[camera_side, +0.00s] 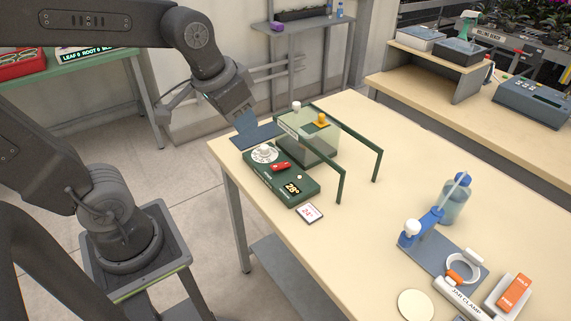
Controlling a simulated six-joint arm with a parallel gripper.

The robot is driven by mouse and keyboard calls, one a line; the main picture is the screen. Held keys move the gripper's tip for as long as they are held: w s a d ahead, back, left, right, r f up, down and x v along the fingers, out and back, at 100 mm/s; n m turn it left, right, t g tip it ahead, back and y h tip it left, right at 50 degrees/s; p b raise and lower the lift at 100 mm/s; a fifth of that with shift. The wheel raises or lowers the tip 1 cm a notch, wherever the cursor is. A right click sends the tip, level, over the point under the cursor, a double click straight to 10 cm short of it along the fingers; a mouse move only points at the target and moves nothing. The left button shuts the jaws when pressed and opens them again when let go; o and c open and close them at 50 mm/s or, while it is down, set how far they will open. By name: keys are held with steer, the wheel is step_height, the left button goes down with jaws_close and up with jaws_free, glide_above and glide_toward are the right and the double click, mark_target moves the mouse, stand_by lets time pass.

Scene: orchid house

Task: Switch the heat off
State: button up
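A green control box (298,188) lies on the near left part of the bench. Its top has a white round dial (265,153), a red rocker switch (281,167), a small white knob and a lit display (292,188) that seems to read 28°. Which way the switch is tipped is too small to tell. My gripper (249,130) points down over the bench's left corner, behind and left of the box and apart from the switch. The gap between its fingers is not clear.
A small card (309,213) lies in front. A blue clamp stand (427,222) and bottle (454,203) stand right. The bench middle is clear.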

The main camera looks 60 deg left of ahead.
steer(key=shift+o, duration=1.3)
steer(key=w+a+f+g, duration=0.2)
steer(key=w+a+f, duration=0.1)
steer(key=w, duration=0.5)
steer(key=shift+w+a, duration=0.2)
steer(key=shift+a, duration=0.4)
steer(key=g, duration=0.2)
glide_above(281, 165)
step_height(281, 165, down, 8)
step_height(281, 165, down, 14)
steer(key=shift+w, duration=0.1)
